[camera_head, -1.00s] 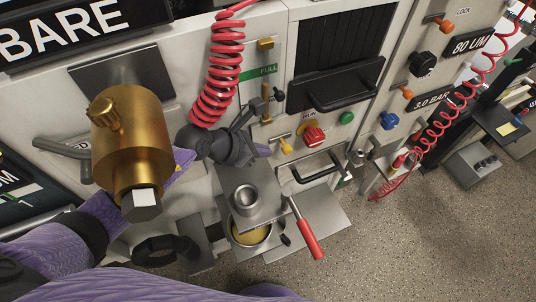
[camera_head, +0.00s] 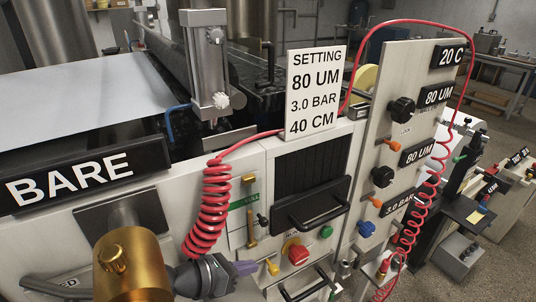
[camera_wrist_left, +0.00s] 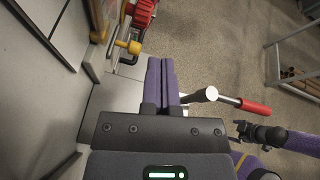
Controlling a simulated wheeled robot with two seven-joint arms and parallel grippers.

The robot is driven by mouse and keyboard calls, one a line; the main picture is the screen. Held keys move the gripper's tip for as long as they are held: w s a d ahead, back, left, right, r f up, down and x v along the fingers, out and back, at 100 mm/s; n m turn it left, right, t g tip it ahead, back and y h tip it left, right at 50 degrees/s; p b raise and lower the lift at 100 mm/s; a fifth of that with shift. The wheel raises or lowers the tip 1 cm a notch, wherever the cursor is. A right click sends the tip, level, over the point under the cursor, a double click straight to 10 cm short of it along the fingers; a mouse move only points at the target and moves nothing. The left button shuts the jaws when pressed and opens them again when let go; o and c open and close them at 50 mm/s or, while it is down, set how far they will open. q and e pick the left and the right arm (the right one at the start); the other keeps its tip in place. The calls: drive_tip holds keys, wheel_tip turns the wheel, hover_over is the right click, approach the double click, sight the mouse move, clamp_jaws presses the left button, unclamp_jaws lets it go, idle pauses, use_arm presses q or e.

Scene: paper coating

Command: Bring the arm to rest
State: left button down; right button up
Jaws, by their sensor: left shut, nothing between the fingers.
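My left gripper (camera_head: 240,269) is in the lower part of the head view, in front of the white machine panel. Its purple fingers are shut and empty. In the left wrist view the two fingers (camera_wrist_left: 161,80) lie side by side with nothing between them. In that view a dark end piece on a purple arm part (camera_wrist_left: 262,131) of mine shows at the right; whether it is open or shut cannot be made out. The head view shows no right gripper.
A red coiled hose (camera_head: 208,212) hangs just above my left gripper. A red knob (camera_head: 295,252) and yellow valve (camera_head: 270,266) sit to its right. Open floor (camera_wrist_left: 215,45) shows beyond.

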use_arm(q)
wheel_tip(320, 180, up, 6)
drive_tip(key=d+n+t+h, duration=0.2)
drive_tip(key=n+t, duration=0.3)
drive_tip(key=n, duration=0.2)
drive_tip(key=s+a+r+n+t+y, duration=0.2)
drive_tip(key=a+n+t+y, duration=0.65)
drive_tip(key=n, duration=1.15)
drive_tip(key=s+a+f+n+g+y, duration=0.45)
drive_tip(key=f+n+g+y, duration=0.2)
drive_tip(key=n+g, duration=0.2)
drive_tip(key=s+d+f+n+g+h, duration=0.25)
drive_tip(key=s+f+g, duration=0.2)
drive_tip(key=s, duration=0.35)
drive_tip(key=s+d+f+n+g+h, duration=0.1)
drive_tip(key=s+f+n+g, duration=0.3)
drive_tip(key=s, duration=0.4)
wheel_tip(320, 180, down, 18)
drive_tip(key=s+g+b, duration=0.2)
drive_tip(key=b, duration=0.1)
drive_tip(key=s+a+f+g+y+b, duration=0.1)
drive_tip(key=s+a+f+b, duration=0.1)
drive_tip(key=s+f, duration=1.1)
drive_tip(key=shift+s+a+f+g, duration=0.25)
drive_tip(key=shift+a+f+g, duration=0.1)
drive_tip(key=shift+a+f, duration=0.4)
